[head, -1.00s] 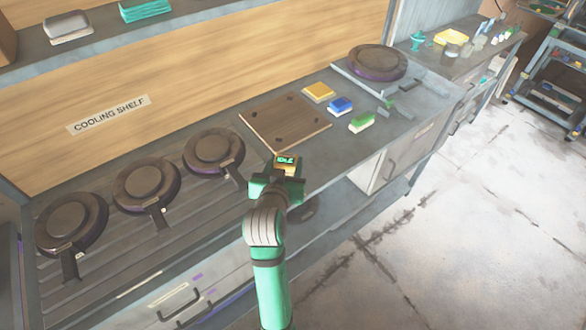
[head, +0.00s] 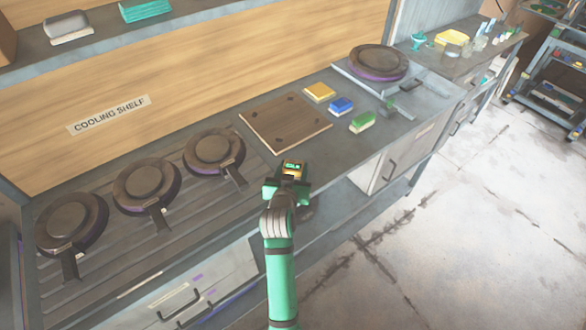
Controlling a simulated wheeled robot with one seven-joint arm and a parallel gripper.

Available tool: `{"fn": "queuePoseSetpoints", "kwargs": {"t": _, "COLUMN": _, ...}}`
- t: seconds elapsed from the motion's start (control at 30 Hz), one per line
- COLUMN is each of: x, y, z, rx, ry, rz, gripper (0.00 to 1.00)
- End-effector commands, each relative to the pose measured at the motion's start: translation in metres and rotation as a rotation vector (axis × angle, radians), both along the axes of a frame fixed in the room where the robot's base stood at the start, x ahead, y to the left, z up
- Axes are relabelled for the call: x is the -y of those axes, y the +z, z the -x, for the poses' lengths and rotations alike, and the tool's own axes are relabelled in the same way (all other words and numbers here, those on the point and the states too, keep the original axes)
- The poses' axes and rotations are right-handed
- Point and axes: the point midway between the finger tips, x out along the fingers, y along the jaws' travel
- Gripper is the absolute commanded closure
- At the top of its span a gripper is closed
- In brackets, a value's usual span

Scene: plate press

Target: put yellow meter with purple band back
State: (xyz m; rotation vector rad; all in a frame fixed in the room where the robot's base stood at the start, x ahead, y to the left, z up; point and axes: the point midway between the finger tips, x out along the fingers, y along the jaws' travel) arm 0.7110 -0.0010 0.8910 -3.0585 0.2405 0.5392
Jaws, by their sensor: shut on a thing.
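My gripper (head: 288,184) is shut on a small yellow meter (head: 293,167) with a dark, lit display. It holds the meter over the front edge of the bench, below and to the right of the brown wooden board (head: 285,123). The purple band cannot be made out on the meter at this size. My gripper hides the meter's lower part, and the lit digits are too small to read surely.
Several dark round pans with handles, one of them here (head: 147,185), stand on the ribbed cooling shelf at left. Yellow (head: 320,92), blue (head: 340,105) and green (head: 362,121) blocks lie right of the board. Another round dark plate (head: 378,62) sits farther back.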

Motion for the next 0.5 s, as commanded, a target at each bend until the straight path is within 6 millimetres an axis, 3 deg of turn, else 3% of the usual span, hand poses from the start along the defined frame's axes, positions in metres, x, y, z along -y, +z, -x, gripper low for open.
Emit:
{"fn": "queuePoseSetpoints", "kwargs": {"t": 0.23, "x": -0.0001, "y": -0.0031, "z": 0.0, "rx": 0.0, "ry": 0.0, "rz": 0.0, "gripper": 0.81}}
{"fn": "queuePoseSetpoints", "kwargs": {"t": 0.27, "x": -0.0001, "y": -0.0029, "z": 0.0001, "rx": -0.001, "ry": 0.0, "rz": 0.0, "gripper": 0.45}}
{"fn": "queuePoseSetpoints", "kwargs": {"t": 0.3, "x": -0.0001, "y": -0.0028, "z": 0.0, "rx": -0.001, "ry": 0.0, "rz": 0.0, "gripper": 0.35}}
{"fn": "queuePoseSetpoints", "kwargs": {"t": 0.5, "x": -0.0001, "y": -0.0026, "z": 0.0001, "rx": -0.001, "ry": 0.0, "rz": 0.0, "gripper": 0.33}}
